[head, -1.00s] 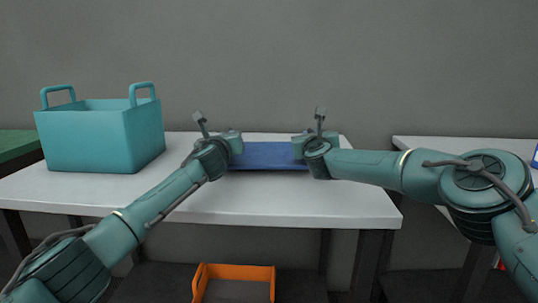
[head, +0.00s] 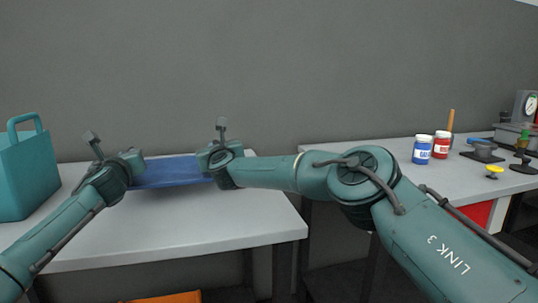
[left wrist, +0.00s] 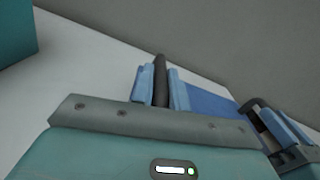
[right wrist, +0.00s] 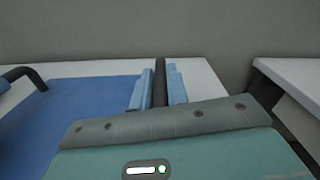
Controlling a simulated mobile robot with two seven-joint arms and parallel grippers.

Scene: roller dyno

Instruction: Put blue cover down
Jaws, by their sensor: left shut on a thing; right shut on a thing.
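The blue cover (head: 172,171) is a flat blue panel over the white table (head: 190,225), held between my two grippers. It also shows in the left wrist view (left wrist: 208,103) and the right wrist view (right wrist: 75,108). My left gripper (head: 136,160) is shut on a dark bar handle (left wrist: 161,78) at the cover's left end. My right gripper (head: 206,158) is shut on a matching dark handle (right wrist: 160,80) at its right end. The cover looks about level and close to the tabletop; I cannot tell whether it touches.
An orange container (head: 165,298) is below. A second table (head: 375,158) to the right, across a gap, holds a blue jar (head: 422,150), a red jar (head: 441,146) and tools. The white table's front is clear.

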